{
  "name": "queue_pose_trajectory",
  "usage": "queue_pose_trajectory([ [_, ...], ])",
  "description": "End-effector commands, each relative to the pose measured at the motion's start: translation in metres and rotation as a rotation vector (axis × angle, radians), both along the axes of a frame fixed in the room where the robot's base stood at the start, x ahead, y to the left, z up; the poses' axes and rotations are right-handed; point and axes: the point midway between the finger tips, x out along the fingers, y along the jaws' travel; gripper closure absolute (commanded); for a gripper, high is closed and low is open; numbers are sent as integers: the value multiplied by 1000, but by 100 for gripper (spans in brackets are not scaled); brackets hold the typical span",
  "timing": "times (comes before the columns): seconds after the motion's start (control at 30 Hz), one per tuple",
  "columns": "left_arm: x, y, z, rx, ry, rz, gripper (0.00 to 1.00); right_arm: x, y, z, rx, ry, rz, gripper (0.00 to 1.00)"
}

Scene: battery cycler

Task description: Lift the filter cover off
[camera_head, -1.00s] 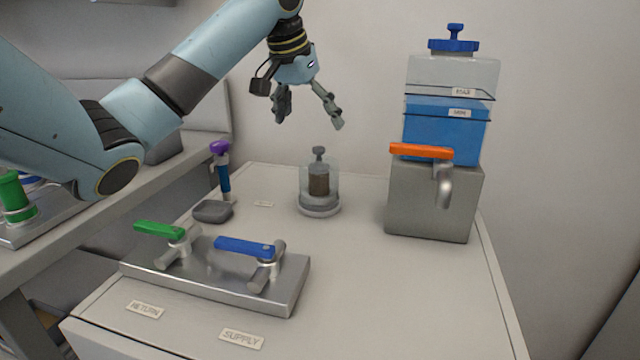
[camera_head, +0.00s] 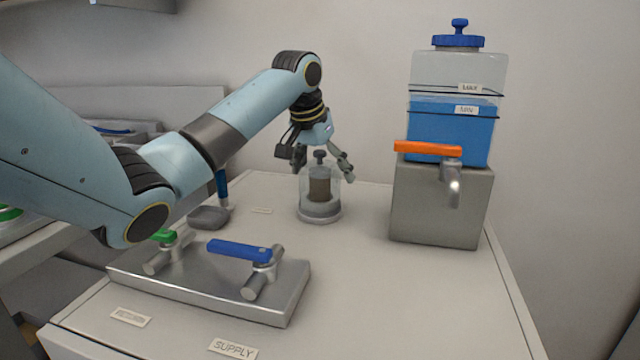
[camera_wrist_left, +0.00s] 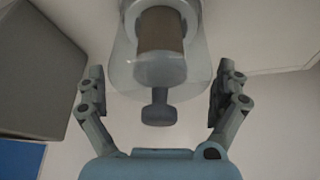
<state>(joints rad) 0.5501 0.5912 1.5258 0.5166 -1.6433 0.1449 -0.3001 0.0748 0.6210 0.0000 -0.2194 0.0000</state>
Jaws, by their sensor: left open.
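The filter cover (camera_head: 333,188) is a clear dome with a grey knob (camera_head: 319,156) on top. It stands over a brown filter (camera_head: 319,189) on a round grey base (camera_head: 319,214), towards the back of the worktop. My left gripper (camera_head: 324,172) is open, its fingers at about the height of the knob, one on each side. In the left wrist view, the knob (camera_wrist_left: 159,107) lies between the two spread fingers (camera_wrist_left: 160,100), apart from both. The clear cover (camera_wrist_left: 193,62) and brown filter (camera_wrist_left: 160,30) show beyond it. My right gripper is not in view.
A tank (camera_head: 450,130) with blue liquid stands on a grey block (camera_head: 440,205) at right, with an orange-handled tap (camera_head: 428,148). A metal valve plate (camera_head: 200,285) with blue (camera_head: 238,250) and green (camera_head: 164,236) handles is in front.

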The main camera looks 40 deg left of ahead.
Motion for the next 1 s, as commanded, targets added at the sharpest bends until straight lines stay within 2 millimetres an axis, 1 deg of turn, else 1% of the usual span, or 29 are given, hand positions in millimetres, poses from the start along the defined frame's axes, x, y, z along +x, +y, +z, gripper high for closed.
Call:
queue_pose_trajectory([
  [0.2, 0, 0, 0, 0, -1, 0, 0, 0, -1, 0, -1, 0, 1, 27],
  [0.67, 0, 0, 0, 0, -1, 0, 60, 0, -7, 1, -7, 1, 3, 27],
  [0.7, 0, 0, 0, 1, -1, 0, 61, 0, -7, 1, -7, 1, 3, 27],
  [0.93, 0, 0, 1, 0, -1, 0, 62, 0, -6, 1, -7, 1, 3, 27],
  [1.0, 1, 0, 5, 1, -3, 0, 62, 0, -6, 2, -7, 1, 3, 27],
])
